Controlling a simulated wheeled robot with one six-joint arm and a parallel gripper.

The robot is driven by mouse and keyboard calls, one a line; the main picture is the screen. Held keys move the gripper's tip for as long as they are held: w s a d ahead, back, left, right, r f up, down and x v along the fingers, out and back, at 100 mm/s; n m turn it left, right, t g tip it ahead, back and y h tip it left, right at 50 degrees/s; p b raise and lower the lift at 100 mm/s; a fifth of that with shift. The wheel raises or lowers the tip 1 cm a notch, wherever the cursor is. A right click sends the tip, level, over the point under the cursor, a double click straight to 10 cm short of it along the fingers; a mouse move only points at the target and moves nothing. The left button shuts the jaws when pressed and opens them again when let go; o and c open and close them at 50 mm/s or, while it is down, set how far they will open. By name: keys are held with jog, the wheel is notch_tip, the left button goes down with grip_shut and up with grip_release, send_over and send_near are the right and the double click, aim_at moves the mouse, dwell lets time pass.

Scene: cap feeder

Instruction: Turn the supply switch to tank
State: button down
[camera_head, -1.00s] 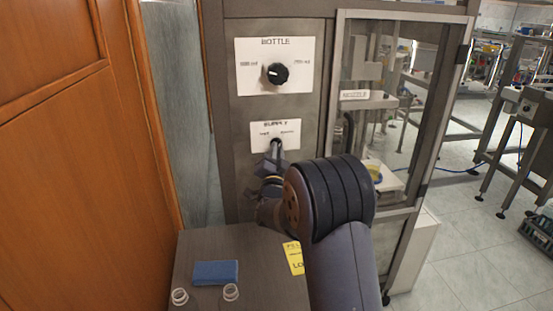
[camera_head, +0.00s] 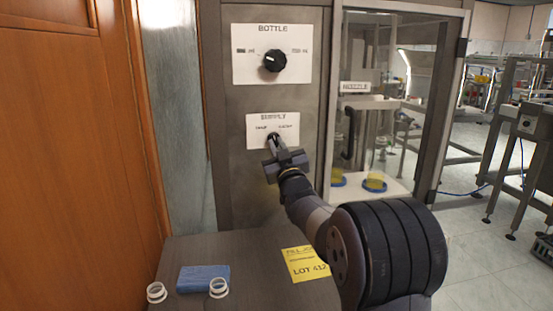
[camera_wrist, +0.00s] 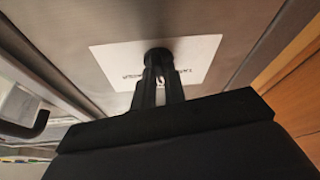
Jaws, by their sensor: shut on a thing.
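The supply switch (camera_head: 271,138) is a small dark knob on a white plate (camera_head: 288,126) marked SUPPLY, on the grey cabinet front. The plate has a small label on each side of the knob, too small to read surely. My gripper (camera_head: 274,146) reaches up to the knob from below right and is shut on it. In the wrist view, the two dark fingers of my gripper (camera_wrist: 160,85) close around the switch (camera_wrist: 158,56) in front of its plate (camera_wrist: 112,62). The fingers cover most of the knob, so I cannot tell which way it points.
A black BOTTLE dial (camera_head: 275,59) sits above on a larger white plate. A glass-fronted nozzle bay (camera_head: 410,105) is to the right. A wooden door (camera_head: 75,140) stands left.

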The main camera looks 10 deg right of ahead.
jog(key=n+y, duration=0.1)
jog(key=n, duration=0.3)
jog(key=shift+d+g+y, duration=0.15)
jog(key=shift+g+y, duration=0.15)
jog(key=shift+y, duration=0.1)
jog(key=shift+d+r+n+g+y, duration=0.1)
jog(key=shift+n+g+y, duration=0.25)
jog(key=shift+n, duration=0.7)
jog(key=shift+r+n+g+y, duration=0.1)
jog(key=shift+n+g+y, duration=0.25)
jog(key=shift+n, duration=0.7)
jog(key=shift+n+y, duration=0.3)
jog(key=c, duration=1.5)
grip_release()
jog(key=shift+o, duration=0.2)
jog(key=shift+f, duration=0.1)
jog(key=v, duration=1)
jog(key=shift+s, duration=0.4)
